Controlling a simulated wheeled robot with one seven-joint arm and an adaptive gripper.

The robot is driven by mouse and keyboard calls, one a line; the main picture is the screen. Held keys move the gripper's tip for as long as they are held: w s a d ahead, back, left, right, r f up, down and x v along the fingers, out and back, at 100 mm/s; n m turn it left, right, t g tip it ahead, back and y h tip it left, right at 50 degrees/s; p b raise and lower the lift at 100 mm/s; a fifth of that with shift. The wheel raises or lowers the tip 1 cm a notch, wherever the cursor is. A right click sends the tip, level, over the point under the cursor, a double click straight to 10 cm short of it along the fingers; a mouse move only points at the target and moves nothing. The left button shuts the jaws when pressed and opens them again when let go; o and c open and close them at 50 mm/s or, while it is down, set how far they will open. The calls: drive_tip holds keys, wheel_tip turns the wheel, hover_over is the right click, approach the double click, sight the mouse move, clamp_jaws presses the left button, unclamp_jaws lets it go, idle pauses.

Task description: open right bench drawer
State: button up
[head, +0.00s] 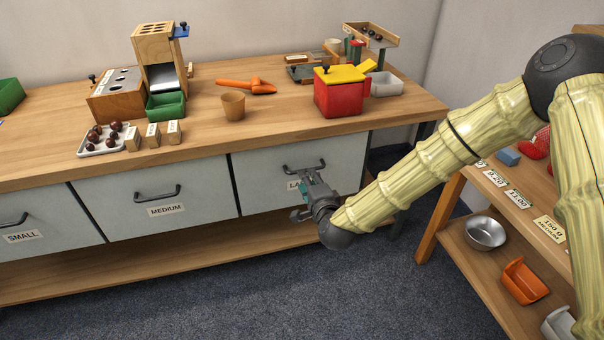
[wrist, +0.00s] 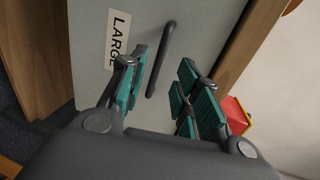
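The right bench drawer (head: 262,172) has a grey front, a dark bar handle (head: 291,170) and a label reading LARGE, partly covered by my gripper in the head view. The drawer looks shut. My gripper (head: 308,195) is in front of the drawer's lower right part. In the wrist view, my gripper (wrist: 160,95) has its teal-padded fingers apart, with nothing between the pads. The handle (wrist: 161,58) stands ahead of the fingers, nearer the left finger. The LARGE label (wrist: 117,40) is left of it. I cannot tell whether a finger touches the handle.
The medium drawer (head: 190,205) and small drawer (head: 35,250) are left of it, both shut. A red box (head: 338,98) with a yellow lid stands on the bench top above. A wooden shelf (head: 480,262) with bowls and price cards stands at the right.

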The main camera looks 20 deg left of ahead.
drive_tip(key=shift+b+x, duration=0.55)
drive_tip(key=shift+x, duration=3)
clamp_jaws()
